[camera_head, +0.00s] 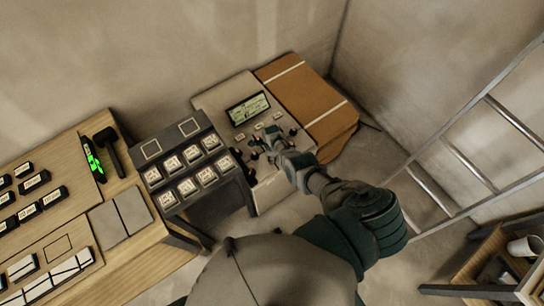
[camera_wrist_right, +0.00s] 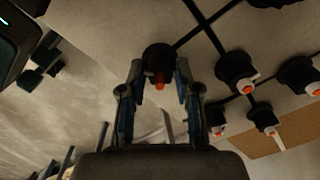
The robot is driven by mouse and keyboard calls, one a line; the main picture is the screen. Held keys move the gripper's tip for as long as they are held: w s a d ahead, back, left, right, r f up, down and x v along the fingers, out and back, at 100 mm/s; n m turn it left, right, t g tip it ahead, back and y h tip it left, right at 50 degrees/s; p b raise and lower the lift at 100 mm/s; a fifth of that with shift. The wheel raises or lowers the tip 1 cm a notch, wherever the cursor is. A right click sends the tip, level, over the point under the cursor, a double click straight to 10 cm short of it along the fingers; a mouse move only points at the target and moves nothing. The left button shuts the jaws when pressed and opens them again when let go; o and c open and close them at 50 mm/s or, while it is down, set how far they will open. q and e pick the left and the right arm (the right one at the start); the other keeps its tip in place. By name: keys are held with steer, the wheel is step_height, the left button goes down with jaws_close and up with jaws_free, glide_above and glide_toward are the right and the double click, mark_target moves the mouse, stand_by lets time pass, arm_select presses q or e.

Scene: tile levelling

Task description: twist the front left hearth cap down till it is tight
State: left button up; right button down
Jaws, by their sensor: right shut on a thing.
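The hearth (camera_head: 272,190) is a pale slab unit with a display panel (camera_head: 248,109) and several small dark caps. My right gripper (camera_head: 275,144) is over the hearth and hides part of it. In the right wrist view, the right gripper (camera_wrist_right: 158,72) has its two fingers on either side of a dark round cap (camera_wrist_right: 158,54) with an orange-red tip, shut on it. The cap sits at the pale slab by a dark joint line. I cannot tell its tightness. My left gripper is not in view.
Other dark caps with orange tips, such as one cap (camera_wrist_right: 236,70), stand close by on the right. A dark rack of labelled blocks (camera_head: 188,165) adjoins the hearth at left. A brown box (camera_head: 303,95) is at right, and a ladder (camera_head: 470,165) leans farther right.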

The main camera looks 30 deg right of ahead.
steer(key=shift+w, duration=0.15)
steer(key=c, duration=0.8)
jaws_free()
steer(key=shift+r, duration=5.9)
